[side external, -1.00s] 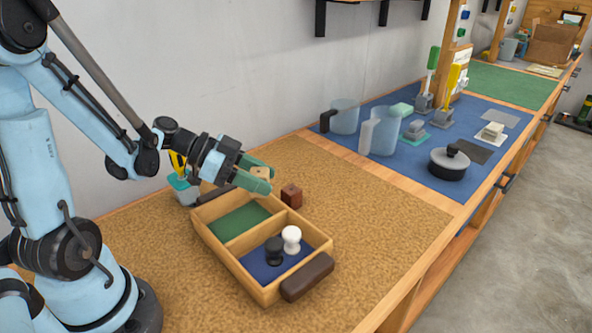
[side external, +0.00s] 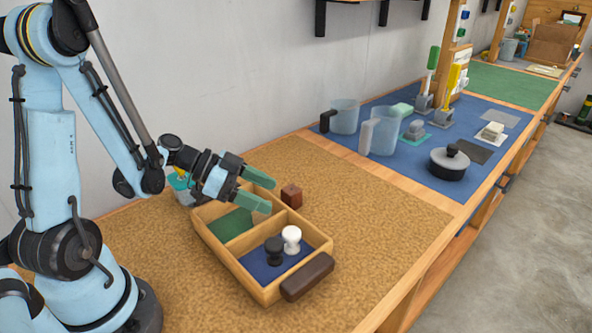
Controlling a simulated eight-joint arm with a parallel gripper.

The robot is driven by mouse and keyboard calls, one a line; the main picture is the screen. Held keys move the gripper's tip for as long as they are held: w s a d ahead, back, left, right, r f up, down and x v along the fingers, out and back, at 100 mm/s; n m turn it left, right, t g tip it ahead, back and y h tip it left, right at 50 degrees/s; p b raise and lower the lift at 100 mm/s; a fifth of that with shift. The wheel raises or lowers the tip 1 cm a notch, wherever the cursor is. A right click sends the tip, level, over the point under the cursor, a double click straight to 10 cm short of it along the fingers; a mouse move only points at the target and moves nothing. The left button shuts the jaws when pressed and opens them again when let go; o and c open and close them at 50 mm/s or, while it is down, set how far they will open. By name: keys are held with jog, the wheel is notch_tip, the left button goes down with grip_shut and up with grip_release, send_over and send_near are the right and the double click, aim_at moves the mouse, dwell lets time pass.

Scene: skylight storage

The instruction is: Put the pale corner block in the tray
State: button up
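The wooden tray (side external: 235,267) lies on the cork mat, with a green-floored compartment and a blue-floored compartment. My gripper (side external: 269,196) is low over the tray's far end, above the green compartment. Its two green fingers are spread apart, with no block visible between them. The pale corner block cannot be seen now. The lower finger and the gripper body cover part of the green compartment, so I cannot tell whether the block lies there.
A dark red block (side external: 291,195) stands just right of the tray. A black knob (side external: 274,251) and a white knob (side external: 291,239) sit in the blue compartment. A dark brown handle (side external: 307,277) is on the tray's near side. The cork mat to the right is clear.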

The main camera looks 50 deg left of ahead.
jog(key=v, duration=1.2)
jog(key=w+d+r+n+g+y, duration=0.1)
jog(key=w+d+n+y, duration=0.1)
jog(key=d+n+y, duration=0.6)
jog(key=shift+w+d+n+y, duration=0.4)
jog(key=shift+d+n, duration=0.2)
jog(key=shift+d, duration=0.5)
